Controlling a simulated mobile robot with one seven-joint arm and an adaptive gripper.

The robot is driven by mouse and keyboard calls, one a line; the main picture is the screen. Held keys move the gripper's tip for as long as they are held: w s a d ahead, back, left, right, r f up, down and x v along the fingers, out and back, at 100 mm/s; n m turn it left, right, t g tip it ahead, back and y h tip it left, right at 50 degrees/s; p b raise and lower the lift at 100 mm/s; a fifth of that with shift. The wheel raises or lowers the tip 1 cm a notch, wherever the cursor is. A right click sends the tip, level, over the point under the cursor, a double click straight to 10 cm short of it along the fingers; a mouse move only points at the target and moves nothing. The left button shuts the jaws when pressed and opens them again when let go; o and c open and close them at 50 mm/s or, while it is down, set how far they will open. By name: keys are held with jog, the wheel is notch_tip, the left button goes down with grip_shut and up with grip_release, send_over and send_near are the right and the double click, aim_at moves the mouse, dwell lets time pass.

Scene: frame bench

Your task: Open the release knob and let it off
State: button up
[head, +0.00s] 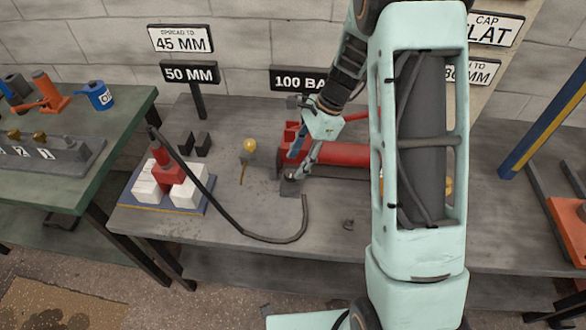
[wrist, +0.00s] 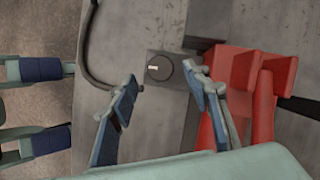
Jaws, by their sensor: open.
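The release knob (wrist: 159,68) is a dark round knob with a white mark, set on a grey block (wrist: 153,82) beside the red pump (wrist: 262,95). In the wrist view my gripper (wrist: 160,76) is open, with one blue-padded finger on each side of the knob in the picture. The fingers look apart from the knob; how far above it they are I cannot tell. In the head view my gripper (head: 295,167) points down at the bench just left of the red pump body (head: 345,154). The knob itself is hard to make out there.
A black hose (head: 240,233) loops over the bench front to a small red cylinder (head: 168,168) between white blocks at left. A yellow-topped item (head: 249,146) stands left of my gripper. Signs (head: 190,74) stand behind. The front of the bench (head: 260,258) is mostly clear.

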aim_at(291, 173)
jog(key=shift+x, duration=1.85)
jog(key=c, duration=1.1)
jog(key=shift+c, duration=0.2)
